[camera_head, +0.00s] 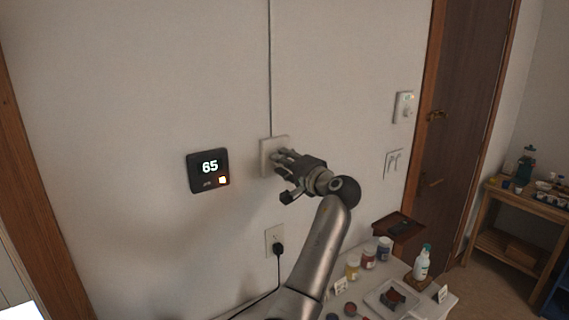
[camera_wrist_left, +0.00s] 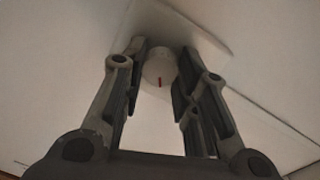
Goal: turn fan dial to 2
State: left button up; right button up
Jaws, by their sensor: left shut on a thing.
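The fan dial (camera_wrist_left: 158,64) is a round white knob with a short red mark, seen in the left wrist view. The red mark is on the knob's near, lower side in that view. The knob sits on a white wall plate (camera_head: 266,146) below a vertical conduit. My left gripper (camera_head: 279,158) is at the plate, and its fingers hide the dial in the head view. In the left wrist view, the two fingers (camera_wrist_left: 161,53) stand on either side of the knob and are shut on it. Any numbers around the dial cannot be read. My right gripper is not in view.
A black thermostat (camera_head: 208,171) reading 65 is on the wall left of the plate. An outlet (camera_head: 275,240) with a black plug is below. Another white control (camera_head: 403,107) and a switch plate (camera_head: 393,164) are to the right. Paint jars and a bottle (camera_head: 422,264) stand on a table below.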

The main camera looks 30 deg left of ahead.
pick_arm(q)
jog(key=o, duration=1)
jog(key=shift+o, duration=0.2)
jog(key=shift+d, duration=0.1)
jog(key=v, duration=1.1)
jog(key=shift+s+d, duration=0.25)
jog(key=shift+d, duration=0.15)
jog(key=shift+f, duration=0.15)
